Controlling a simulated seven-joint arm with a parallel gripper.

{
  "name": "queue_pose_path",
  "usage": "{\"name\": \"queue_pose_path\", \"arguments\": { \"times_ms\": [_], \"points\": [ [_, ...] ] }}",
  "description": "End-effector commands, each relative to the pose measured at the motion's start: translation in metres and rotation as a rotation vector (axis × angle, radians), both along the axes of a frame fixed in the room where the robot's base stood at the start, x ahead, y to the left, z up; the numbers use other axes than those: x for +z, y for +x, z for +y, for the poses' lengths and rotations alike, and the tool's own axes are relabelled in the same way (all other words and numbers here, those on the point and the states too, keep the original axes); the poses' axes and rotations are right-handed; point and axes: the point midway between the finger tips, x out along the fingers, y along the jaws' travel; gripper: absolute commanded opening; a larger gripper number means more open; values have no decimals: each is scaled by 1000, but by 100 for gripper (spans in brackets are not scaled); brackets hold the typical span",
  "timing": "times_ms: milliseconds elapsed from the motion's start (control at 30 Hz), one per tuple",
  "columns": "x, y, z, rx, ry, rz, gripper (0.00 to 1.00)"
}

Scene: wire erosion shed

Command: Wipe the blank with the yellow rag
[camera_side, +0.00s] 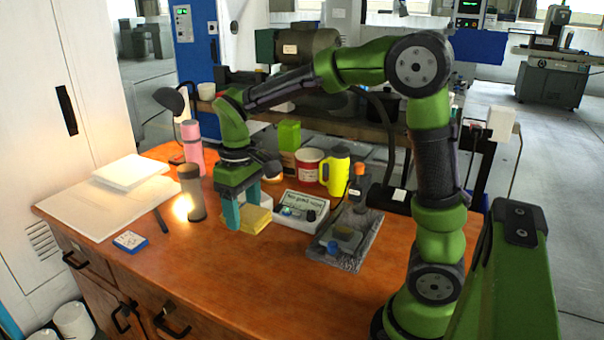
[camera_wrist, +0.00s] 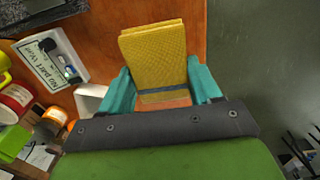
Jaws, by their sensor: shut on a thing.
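The yellow rag (camera_side: 257,218) is a folded, textured cloth at the middle of the orange worktop. It also shows in the wrist view (camera_wrist: 153,55), between and beyond my teal fingers. My gripper (camera_side: 241,208) points down and is shut on the rag; its fingers also show in the wrist view (camera_wrist: 163,92). The rag is low at the worktop; I cannot tell whether it touches it. A grey slab (camera_side: 362,250) to the right bears a small block (camera_side: 345,238), possibly the blank, but I cannot tell for sure.
A white panel with lettering (camera_side: 302,212) stands between rag and slab. Behind are a yellow jug (camera_side: 336,170), red tin (camera_side: 308,165) and green carton (camera_side: 288,137).

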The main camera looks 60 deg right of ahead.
Motion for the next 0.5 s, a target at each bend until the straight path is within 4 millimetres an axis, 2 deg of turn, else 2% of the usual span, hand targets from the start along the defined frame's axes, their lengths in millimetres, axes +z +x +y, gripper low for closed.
{"name": "queue_pose_path", "arguments": {
  "times_ms": [367, 467, 500],
  "points": [
    [0, 0, -4, -8, 0, -1, 38],
    [2, -1, -20, -53, 0, -6, 38],
    [3, -3, -32, -84, 0, -7, 38]
  ]
}}
